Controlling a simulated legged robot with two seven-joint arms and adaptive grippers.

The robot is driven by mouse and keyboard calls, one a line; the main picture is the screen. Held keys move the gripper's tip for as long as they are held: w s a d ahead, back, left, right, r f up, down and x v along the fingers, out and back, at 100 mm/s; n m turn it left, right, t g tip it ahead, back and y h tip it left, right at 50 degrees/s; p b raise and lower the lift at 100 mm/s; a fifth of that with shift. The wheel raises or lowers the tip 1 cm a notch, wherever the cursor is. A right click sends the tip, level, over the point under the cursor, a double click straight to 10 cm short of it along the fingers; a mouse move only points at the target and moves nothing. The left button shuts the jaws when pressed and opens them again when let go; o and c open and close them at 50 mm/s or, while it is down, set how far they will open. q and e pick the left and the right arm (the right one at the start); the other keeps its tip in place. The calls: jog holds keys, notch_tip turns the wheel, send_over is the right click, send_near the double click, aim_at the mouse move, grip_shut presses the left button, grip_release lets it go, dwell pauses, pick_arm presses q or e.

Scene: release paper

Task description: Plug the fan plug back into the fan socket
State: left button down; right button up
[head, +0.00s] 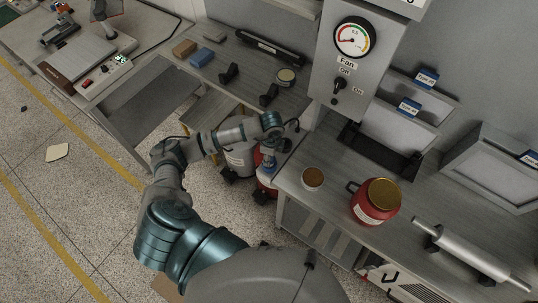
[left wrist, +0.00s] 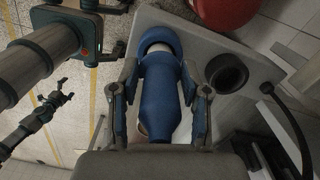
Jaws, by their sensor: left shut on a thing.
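The blue fan plug (left wrist: 160,92) is between the two fingers of my left gripper (left wrist: 159,78) in the left wrist view. The gripper is shut on it. The plug's far end points at a round blue socket ring (left wrist: 158,38) on a grey panel (left wrist: 206,40), with a pale band between them. I cannot tell whether the plug is seated. In the head view my left gripper (head: 268,148) hangs at the workbench's left end, with a little blue (head: 268,163) showing below it.
A dark round socket (left wrist: 228,74) sits right of the plug, and a black cable (left wrist: 290,118) curves at the right. A red canister (head: 376,203) and a small cup (head: 312,178) stand on the bench. The fan switch box (head: 352,75) is above.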

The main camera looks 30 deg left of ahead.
pick_arm(q)
jog(key=shift+f+b, duration=0.7)
jog(key=shift+f, duration=0.4)
jog(key=shift+c, duration=2.4)
grip_release()
jog(key=r, duration=1.2)
jog(key=shift+w+d, duration=0.1)
jog(key=shift+d, duration=0.1)
jog(key=shift+f, duration=0.1)
